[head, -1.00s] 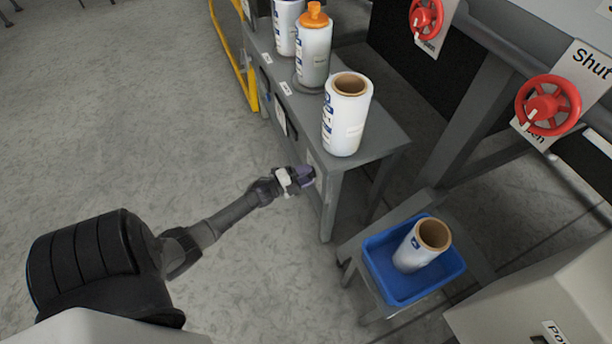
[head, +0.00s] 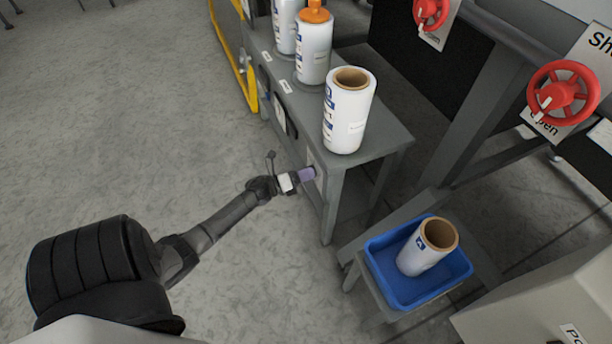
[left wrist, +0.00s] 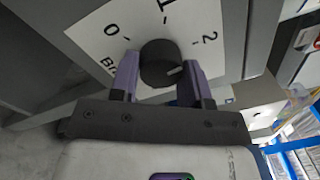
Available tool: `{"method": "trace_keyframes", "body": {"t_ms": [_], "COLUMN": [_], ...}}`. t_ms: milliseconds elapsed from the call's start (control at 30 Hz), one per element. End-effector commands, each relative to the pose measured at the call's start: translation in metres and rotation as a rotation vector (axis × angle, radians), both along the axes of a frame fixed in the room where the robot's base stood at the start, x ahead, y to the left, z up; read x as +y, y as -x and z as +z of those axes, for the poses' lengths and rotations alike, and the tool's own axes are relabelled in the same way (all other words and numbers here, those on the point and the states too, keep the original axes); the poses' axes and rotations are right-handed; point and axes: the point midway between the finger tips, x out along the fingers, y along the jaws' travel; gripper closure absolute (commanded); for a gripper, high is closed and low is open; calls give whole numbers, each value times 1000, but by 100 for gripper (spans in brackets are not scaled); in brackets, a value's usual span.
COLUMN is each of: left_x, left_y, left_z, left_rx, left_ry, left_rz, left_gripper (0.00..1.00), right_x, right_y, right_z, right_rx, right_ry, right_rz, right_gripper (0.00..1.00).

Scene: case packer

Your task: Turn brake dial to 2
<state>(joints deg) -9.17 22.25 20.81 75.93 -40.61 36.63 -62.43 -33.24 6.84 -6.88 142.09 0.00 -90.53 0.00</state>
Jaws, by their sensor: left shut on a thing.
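The brake dial (left wrist: 158,60) is a round black knob with a white pointer line, on a white label plate (left wrist: 92,32) marked 0, 1 and 2. In the left wrist view the pointer faces right, toward the side of the 2; I cannot tell whether it lines up exactly. My left gripper (left wrist: 160,76) is shut on the dial, one purple finger on each side of it. In the head view my left gripper (head: 308,174) reaches the end of the grey bench, and the dial is hidden there. My right gripper is not in view.
Film rolls (head: 348,112) stand on the grey bench (head: 385,137). A blue tray (head: 447,277) with another roll (head: 427,246) sits on a low stand at the right. Red handwheels (head: 562,92) are at upper right. The floor at left is clear.

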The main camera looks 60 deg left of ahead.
Motion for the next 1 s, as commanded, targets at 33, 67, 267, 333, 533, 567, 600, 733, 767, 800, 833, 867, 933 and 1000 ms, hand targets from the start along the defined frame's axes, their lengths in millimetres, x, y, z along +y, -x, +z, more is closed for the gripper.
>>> {"method": "trace_keyframes", "body": {"t_ms": [33,67,267,333,533,567,600,733,767,800,833,867,933,1000], "left_x": [0,0,0,0,0,0,0,0,0,0,0,0,0,0], "left_y": [0,0,0,0,0,0,0,0,0,0,0,0,0,0], "left_z": [-1,-1,0,0,0,0,0,0,0,0,0,0,0,0], "left_rx": [-3,-5,-12,-13,-15,-15,-15,-15,-15,-15,-15,-15,-15,-15], "left_ry": [-23,-36,-92,-104,-119,-119,-119,-118,-118,-118,-118,-118,-118,-118], "left_rz": [0,0,0,0,0,0,0,0,0,0,0,0,0,0], "left_gripper": [81,81,81,81,81,81,81,81,81,81,81,55,48,42], "right_x": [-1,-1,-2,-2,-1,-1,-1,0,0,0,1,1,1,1], "right_y": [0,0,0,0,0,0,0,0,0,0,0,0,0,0], "right_z": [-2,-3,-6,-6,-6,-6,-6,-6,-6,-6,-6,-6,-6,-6], "right_rx": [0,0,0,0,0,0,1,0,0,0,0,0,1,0], "right_ry": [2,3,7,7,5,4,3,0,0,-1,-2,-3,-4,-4], "right_rz": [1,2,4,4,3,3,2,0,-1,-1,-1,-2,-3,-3], "right_gripper": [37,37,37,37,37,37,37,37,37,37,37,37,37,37]}}
